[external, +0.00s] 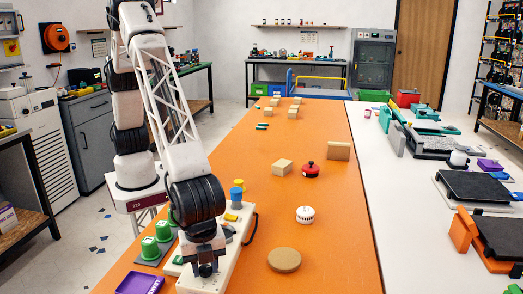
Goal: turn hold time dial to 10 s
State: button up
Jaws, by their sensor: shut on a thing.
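A white control panel (235,240) lies near the front of the orange table, with a yellow block and blue and yellow round parts on its far end. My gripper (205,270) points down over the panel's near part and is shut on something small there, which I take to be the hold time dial. The gripper covers the dial, so its pointer and marks cannot be read. A green part (178,260) shows at the panel's left edge.
Green cups (150,249) stand left of the panel, with a purple tray (140,283) in front. A tan disc (284,260), a white round thing (305,214) and a red pot-like thing (310,169) stand to the right. The orange table (340,240) is clear at front right.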

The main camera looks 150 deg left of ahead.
aim_at(205, 268)
jog(key=m, duration=1.4)
dwell(0.4)
jog(key=o, duration=0.9)
jog(key=shift+r, duration=0.1)
jog(key=shift+r, duration=3.85)
